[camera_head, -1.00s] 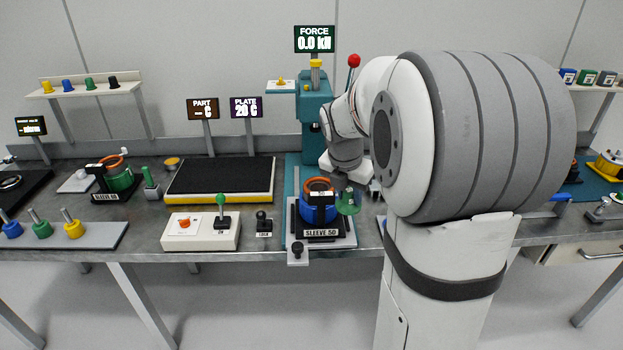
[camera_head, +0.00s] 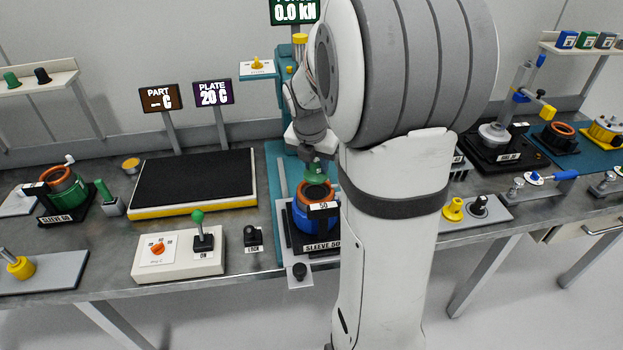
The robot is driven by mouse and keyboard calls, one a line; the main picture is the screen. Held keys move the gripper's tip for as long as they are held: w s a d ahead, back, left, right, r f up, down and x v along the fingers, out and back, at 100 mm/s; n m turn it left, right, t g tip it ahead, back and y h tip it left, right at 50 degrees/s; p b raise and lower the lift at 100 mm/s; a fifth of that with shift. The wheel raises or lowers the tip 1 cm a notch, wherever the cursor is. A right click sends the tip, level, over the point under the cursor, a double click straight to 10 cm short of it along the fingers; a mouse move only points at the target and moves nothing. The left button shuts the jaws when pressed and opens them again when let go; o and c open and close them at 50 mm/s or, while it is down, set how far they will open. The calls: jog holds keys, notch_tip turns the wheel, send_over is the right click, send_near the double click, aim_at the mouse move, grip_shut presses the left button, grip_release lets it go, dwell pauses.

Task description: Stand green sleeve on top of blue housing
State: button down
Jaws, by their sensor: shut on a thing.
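The blue housing (camera_head: 298,236) stands in a black holder labelled "SLEEVE 50" at the front of the teal press. An orange ring (camera_head: 316,193) shows at its top. My gripper (camera_head: 317,160) is shut on the green sleeve (camera_head: 315,173), which is small in the picture and partly covered by the gripper. The sleeve shows just above and behind the orange ring. I cannot tell whether it touches the housing. My arm covers the right side of the housing.
The teal press (camera_head: 287,95) rises behind the housing. A control box (camera_head: 178,254) with a green-knobbed lever stands to the left, in front of a black hot plate (camera_head: 195,180). Another green housing (camera_head: 66,192) stands at the far left.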

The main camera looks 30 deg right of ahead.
aim_at(315, 175)
jog(key=shift+f, duration=2.7)
jog(key=shift+f, duration=0.25)
jog(key=c, duration=1.1)
grip_release()
jog(key=shift+r, duration=0.1)
